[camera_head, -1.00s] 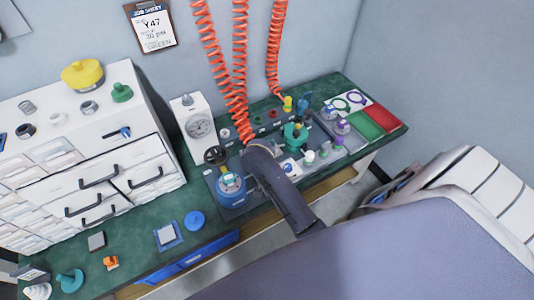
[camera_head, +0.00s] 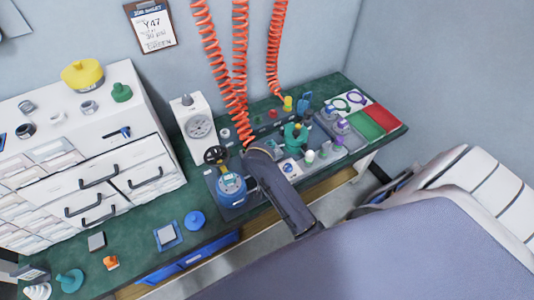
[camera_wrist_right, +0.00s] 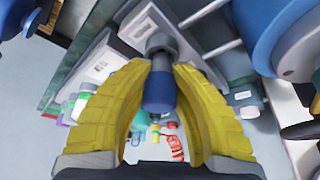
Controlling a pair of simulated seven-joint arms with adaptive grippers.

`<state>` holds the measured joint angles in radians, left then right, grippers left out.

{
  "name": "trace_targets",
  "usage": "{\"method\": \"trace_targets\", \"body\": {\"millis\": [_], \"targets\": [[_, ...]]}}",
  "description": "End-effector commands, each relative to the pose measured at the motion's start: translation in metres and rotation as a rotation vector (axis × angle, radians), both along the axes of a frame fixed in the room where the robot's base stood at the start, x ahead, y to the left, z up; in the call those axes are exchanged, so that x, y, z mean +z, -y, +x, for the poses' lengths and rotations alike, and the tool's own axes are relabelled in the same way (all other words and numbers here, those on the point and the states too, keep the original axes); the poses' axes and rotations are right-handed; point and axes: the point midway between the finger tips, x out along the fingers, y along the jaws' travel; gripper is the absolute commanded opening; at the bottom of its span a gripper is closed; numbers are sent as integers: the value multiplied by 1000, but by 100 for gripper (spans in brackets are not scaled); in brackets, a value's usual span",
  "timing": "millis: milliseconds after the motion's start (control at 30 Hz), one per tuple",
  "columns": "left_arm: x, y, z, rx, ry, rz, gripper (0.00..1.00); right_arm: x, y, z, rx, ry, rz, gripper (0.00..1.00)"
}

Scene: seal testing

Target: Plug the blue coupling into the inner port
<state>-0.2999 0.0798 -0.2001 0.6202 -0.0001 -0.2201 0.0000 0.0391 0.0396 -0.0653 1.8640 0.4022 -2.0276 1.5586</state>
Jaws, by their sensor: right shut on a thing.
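In the right wrist view, my right gripper (camera_wrist_right: 160,70) has its two yellow fingers closed around a blue coupling (camera_wrist_right: 159,92). A grey collar (camera_wrist_right: 160,44) sits at the coupling's far end, in front of a pale panel (camera_wrist_right: 152,18). I cannot tell whether it touches or enters a port; the inner port is not clearly seen. A large blue round vessel (camera_wrist_right: 275,35) is close on the right; in the head view it (camera_head: 231,188) stands left of my dark right arm, which hides the right gripper there. My left gripper is in neither view.
Red coiled hoses (camera_head: 236,90) hang down close to my right arm. A white gauge box (camera_head: 198,124) stands behind the blue vessel. Green fittings (camera_head: 295,135) and a tray (camera_head: 345,133) lie to the right. The front left of the green bench (camera_head: 135,240) has clear patches between small parts.

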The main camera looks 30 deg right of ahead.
Motion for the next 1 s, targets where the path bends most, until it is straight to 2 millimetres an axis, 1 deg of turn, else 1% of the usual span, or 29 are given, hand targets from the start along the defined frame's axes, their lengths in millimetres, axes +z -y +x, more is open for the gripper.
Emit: {"method": "trace_targets", "body": {"millis": [733,767,933,1000], "targets": [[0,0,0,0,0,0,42,-13,0,0,0,-1,1,0],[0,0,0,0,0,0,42,-12,0,0,0,0,0,24],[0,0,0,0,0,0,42,-12,0,0,0,0,0,43],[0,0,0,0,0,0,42,-12,0,0,0,0,0,45]]}}
